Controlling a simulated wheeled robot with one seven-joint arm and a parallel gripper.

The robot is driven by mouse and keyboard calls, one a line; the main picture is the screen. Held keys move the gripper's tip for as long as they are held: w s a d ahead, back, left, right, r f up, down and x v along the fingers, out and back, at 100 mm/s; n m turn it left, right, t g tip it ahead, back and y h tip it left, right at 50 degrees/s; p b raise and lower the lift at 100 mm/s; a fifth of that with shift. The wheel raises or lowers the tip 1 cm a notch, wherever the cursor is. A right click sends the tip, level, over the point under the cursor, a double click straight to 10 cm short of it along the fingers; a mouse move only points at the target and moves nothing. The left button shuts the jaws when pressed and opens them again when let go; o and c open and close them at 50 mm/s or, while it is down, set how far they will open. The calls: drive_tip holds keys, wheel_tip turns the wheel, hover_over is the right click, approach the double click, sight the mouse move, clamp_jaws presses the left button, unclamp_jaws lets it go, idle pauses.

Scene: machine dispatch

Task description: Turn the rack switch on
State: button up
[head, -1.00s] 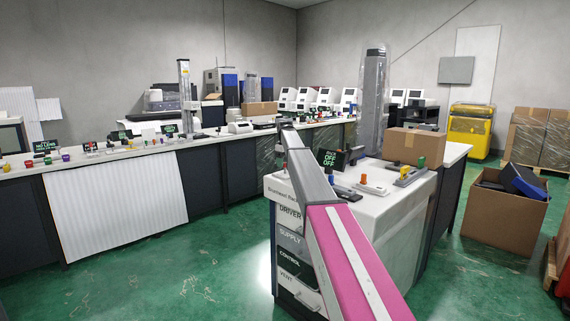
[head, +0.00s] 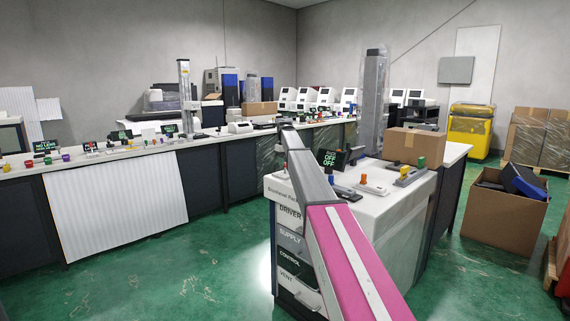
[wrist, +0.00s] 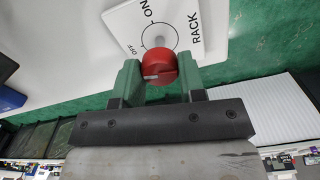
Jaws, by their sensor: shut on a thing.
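The rack switch is a red knob (wrist: 159,65) on a white plate (wrist: 190,22) marked RACK, ON and OFF in the wrist view. My gripper (wrist: 159,74) has its two green fingers on either side of the knob and is shut on it. A pale line shows on the knob's near face; I cannot tell which mark it points to. In the head view a small black display (head: 331,159) on the rack cabinet (head: 395,205) reads OFF in green. My arm crosses in front of the cabinet and hides part of its front and top.
Orange, red and green controls stand on the cabinet top, with a cardboard box (head: 412,146) behind. An open carton (head: 503,215) stands on the floor to the right. A long bench (head: 75,160) runs along the left. Green floor is clear between bench and cabinet.

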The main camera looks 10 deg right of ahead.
drive_tip(key=m, duration=1.2)
drive_tip(key=shift+m, duration=1.9)
drive_tip(key=o, duration=0.9)
